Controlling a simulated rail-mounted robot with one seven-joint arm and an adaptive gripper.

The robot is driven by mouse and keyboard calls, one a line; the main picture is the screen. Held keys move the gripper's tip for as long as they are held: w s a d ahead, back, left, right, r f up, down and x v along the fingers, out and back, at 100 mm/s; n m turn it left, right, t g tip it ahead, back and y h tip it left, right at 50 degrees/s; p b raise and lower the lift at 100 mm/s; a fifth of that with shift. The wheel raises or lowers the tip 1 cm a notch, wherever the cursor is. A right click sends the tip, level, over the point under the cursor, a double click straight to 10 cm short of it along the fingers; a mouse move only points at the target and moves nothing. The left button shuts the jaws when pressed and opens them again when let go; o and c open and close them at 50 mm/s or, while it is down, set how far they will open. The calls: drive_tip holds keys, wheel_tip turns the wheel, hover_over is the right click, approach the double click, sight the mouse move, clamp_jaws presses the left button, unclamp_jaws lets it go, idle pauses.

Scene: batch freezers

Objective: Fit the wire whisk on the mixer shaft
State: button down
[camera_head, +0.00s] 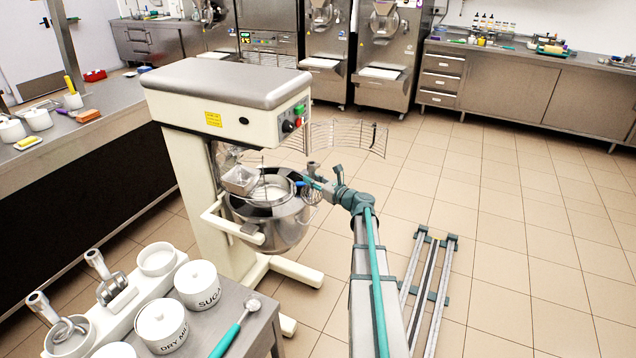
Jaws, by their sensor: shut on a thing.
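The cream planetary mixer (225,95) stands left of centre, with its steel bowl (275,228) below the head. The mixer shaft is mostly hidden under the head and behind the guard. My gripper (303,184) is at the right side of the bowl, near rim height, at the end of my arm reaching from the bottom right. It is shut on the wire whisk (313,193), whose thin wires show small beside the fingers and the bowl. The exact grip on it is too small to make out. The whisk is apart from the mixer head.
The wire guard (340,136) is swung open to the right of the head. A steel chute (240,180) sits over the bowl's left side. The front table (255,335) holds a white rack with a hook, a paddle and an empty cup, lidded tubs and a scoop.

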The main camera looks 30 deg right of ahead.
drive_tip(key=a+p+x, duration=0.2)
drive_tip(key=x, duration=1.9)
drive_tip(key=shift+r, duration=0.45)
idle(0.4)
drive_tip(key=shift+a, duration=0.1)
idle(0.9)
drive_tip(key=shift+r, duration=1.2)
idle(2.4)
